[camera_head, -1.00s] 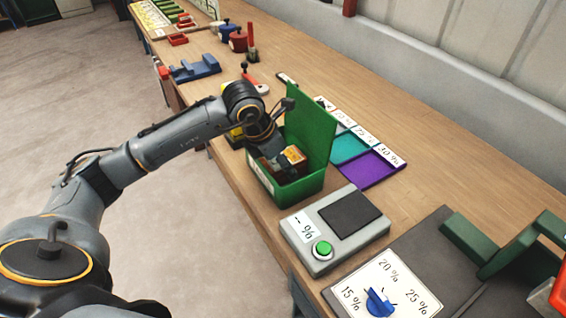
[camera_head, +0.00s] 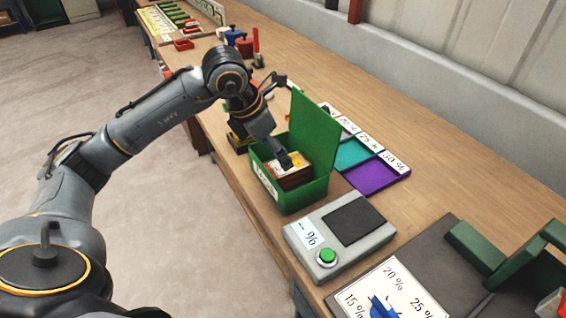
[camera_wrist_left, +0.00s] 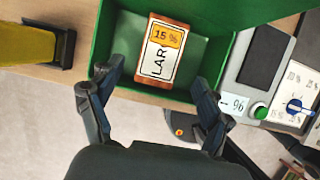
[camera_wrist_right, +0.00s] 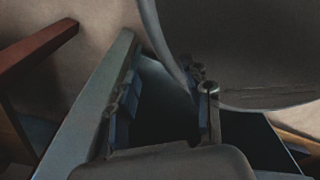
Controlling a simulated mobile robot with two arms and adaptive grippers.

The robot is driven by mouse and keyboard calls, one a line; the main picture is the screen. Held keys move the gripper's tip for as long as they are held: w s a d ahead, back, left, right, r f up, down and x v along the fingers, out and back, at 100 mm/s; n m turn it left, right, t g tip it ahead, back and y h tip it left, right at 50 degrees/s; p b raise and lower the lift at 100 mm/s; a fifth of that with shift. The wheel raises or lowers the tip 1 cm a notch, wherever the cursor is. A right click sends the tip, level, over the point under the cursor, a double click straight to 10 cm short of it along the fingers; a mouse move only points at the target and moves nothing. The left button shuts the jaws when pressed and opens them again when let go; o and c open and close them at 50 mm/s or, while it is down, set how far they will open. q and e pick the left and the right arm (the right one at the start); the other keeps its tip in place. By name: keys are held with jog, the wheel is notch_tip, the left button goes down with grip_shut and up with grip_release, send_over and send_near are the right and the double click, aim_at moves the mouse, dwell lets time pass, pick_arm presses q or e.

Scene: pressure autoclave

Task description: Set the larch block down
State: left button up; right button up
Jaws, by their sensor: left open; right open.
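The larch block (camera_head: 294,178) is reddish brown with a white label. In the left wrist view the block (camera_wrist_left: 158,62) shows "LAR" and a yellow 15 % tag. It lies label-up inside the green box (camera_head: 318,190), whose lid stands open.
A grey meter with a green button (camera_head: 327,255) stands right of the box. Teal and purple trays (camera_head: 377,174) lie behind it. A yellow object (camera_wrist_left: 28,42) sits beside the box. A dial panel (camera_head: 400,290) is at the front right.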

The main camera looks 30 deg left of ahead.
pick_arm(q)
jog(key=shift+v, duration=1.85)
